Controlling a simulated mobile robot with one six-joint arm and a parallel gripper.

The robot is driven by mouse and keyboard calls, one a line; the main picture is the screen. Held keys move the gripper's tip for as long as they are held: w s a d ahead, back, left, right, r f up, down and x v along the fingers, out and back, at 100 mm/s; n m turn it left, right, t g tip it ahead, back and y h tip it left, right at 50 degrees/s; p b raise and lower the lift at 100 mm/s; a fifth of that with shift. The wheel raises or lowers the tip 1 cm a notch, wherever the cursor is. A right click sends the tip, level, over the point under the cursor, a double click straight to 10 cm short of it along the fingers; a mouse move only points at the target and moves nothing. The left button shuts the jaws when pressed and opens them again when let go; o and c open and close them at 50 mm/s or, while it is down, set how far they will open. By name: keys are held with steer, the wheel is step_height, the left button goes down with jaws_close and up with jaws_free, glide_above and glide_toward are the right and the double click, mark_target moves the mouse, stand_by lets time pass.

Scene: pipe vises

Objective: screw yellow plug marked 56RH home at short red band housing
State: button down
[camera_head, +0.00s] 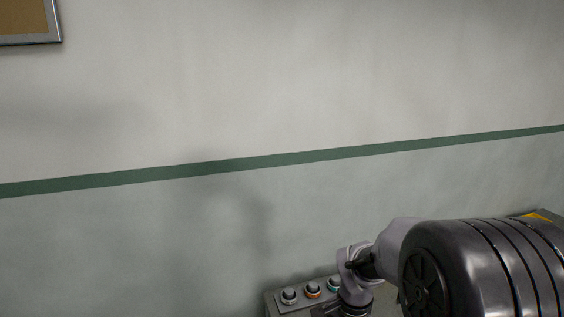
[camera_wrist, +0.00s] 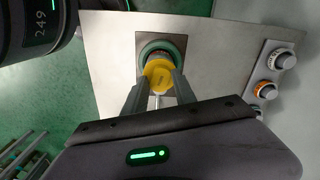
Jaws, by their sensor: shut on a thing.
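A yellow plug (camera_wrist: 158,73) is between the fingertips of my gripper (camera_wrist: 159,82) in the wrist view. The gripper is shut on it. Marks on the plug are too small to read. Just beyond it is a round housing with a green band (camera_wrist: 179,48), on a dark square plate. The plug overlaps the near side of this housing in the picture; I cannot tell whether it is seated in the bore. In the head view my arm hides the plug and the fingertips.
The housing stands on a pale metal top (camera_wrist: 112,62). A strip with several knobs (camera_wrist: 265,90) runs along its right side; the strip also shows in the head view (camera_head: 296,304). A wall (camera_head: 250,90) rises behind. Green floor (camera_wrist: 45,105) lies to the left.

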steer(key=m+b, duration=0.2)
steer(key=m, duration=0.2)
steer(key=shift+f, duration=0.1)
steer(key=shift+m+b, duration=0.75)
steer(key=shift+m, duration=1.25)
steer(key=c, duration=1.3)
jaws_free()
steer(key=shift+o, duration=0.2)
